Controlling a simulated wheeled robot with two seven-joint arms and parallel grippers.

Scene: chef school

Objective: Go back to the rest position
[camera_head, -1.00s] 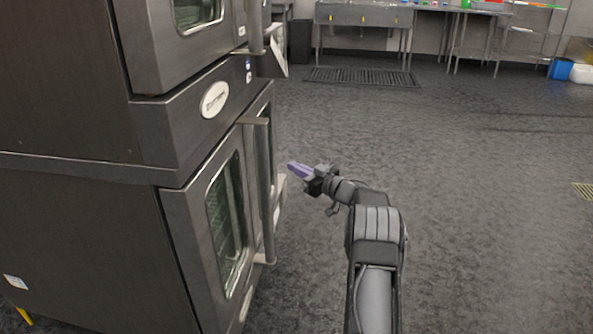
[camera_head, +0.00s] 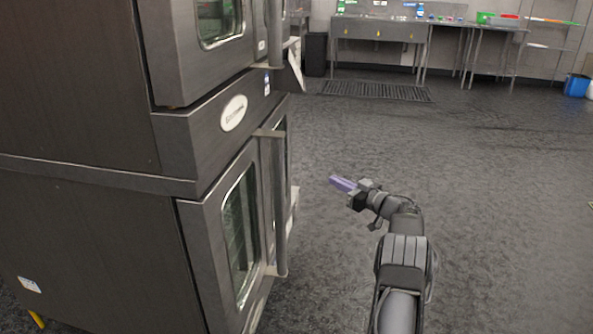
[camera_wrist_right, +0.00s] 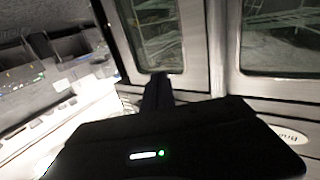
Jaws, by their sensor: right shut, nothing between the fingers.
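My right gripper (camera_head: 343,184) is shut and empty, with purple fingertips. It is in the open air to the right of the lower oven door (camera_head: 241,232), apart from the door handle (camera_head: 280,205). In the right wrist view the dark fingers (camera_wrist_right: 157,92) are together in front of two glass door panes. My left gripper does not show in the head view.
A large double-stack oven (camera_head: 90,80) fills the left side, with its lower doors closed. A floor grate (camera_head: 375,91), steel sinks (camera_head: 380,30) and a dark bin (camera_head: 316,54) are at the back. The grey floor (camera_head: 490,190) on the right is clear.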

